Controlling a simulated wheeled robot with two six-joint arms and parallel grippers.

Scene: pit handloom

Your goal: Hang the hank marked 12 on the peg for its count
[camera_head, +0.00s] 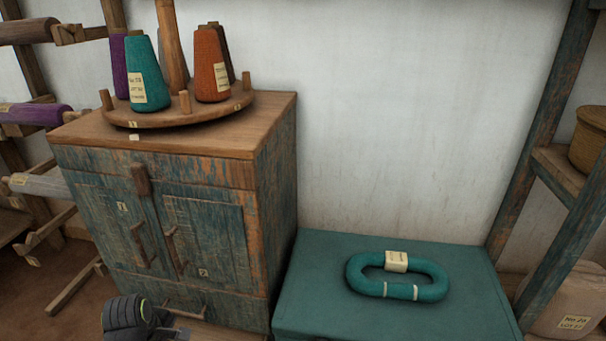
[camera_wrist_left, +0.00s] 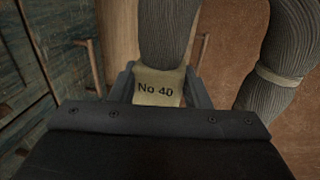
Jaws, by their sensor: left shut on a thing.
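In the head view my left gripper (camera_head: 178,333) is at the bottom edge, in front of the cabinet; the hank is out of that view. A teal hank (camera_head: 431,287) lies on the teal chest; its label is too small to read.
A worn blue cabinet (camera_head: 275,180) carries a round wooden stand (camera_head: 165,118) with several yarn cones. The teal chest (camera_head: 310,262) stands to its right. A rack with yarn rolls (camera_head: 40,185) is at the left, a shelf frame (camera_head: 535,200) at the right.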

